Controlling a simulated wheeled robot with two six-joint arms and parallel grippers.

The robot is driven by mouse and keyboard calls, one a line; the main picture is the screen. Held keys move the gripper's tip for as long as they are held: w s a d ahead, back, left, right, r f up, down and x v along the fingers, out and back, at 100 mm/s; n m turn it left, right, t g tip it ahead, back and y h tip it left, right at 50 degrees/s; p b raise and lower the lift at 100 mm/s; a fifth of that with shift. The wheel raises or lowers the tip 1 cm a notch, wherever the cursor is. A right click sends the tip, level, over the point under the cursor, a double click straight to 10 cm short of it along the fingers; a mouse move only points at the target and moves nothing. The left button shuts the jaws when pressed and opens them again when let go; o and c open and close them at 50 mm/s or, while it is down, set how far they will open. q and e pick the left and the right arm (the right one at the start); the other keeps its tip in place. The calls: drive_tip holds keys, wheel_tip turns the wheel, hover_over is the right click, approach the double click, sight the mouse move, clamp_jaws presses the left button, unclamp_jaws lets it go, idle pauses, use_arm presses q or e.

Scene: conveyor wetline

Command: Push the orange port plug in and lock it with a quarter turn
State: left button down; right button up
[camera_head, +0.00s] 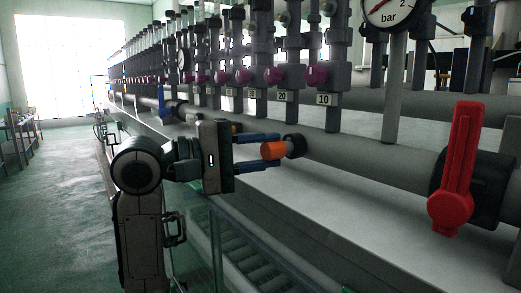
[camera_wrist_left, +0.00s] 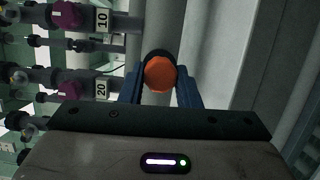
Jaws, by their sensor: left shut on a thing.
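The orange port plug (camera_head: 272,151) sits at the mouth of a dark round port (camera_head: 295,145) on the long grey pipe (camera_head: 340,149). My left gripper (camera_head: 266,151) reaches in from the left, with its two blue fingers on either side of the plug. In the left wrist view the orange plug (camera_wrist_left: 160,74) shows end-on between the blue fingertips of my left gripper (camera_wrist_left: 161,90), with the dark port ring (camera_wrist_left: 158,54) behind it. The gripper is shut on the plug. How deep the plug sits in the port I cannot tell. My right gripper is not in view.
A red lever handle (camera_head: 459,165) stands upright on the pipe at right. A blue valve handle (camera_head: 163,103) is farther left. Magenta knobs (camera_head: 316,75) and number tags line the pipework above. A pressure gauge (camera_head: 388,10) is at the top. A pale ledge (camera_head: 380,205) runs below the pipe.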

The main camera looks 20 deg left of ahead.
use_arm(q)
drive_tip(key=shift+w+d+p, duration=0.35)
drive_tip(key=shift+w+d, duration=0.05)
drive_tip(key=shift+w, duration=0.1)
drive_tip(key=c, duration=1)
unclamp_jaws()
drive_tip(key=shift+w+d, duration=0.1)
drive_tip(key=shift+s+a+f+b, duration=0.15)
drive_tip(key=shift+s+a+b, duration=0.25)
drive_tip(key=shift+a, duration=0.1)
drive_tip(key=b+v, duration=0.4)
drive_tip(key=v, duration=0.5)
drive_tip(key=shift+a+b, duration=0.3)
drive_tip(key=shift+b, duration=0.05)
drive_tip(key=shift+s, duration=0.15)
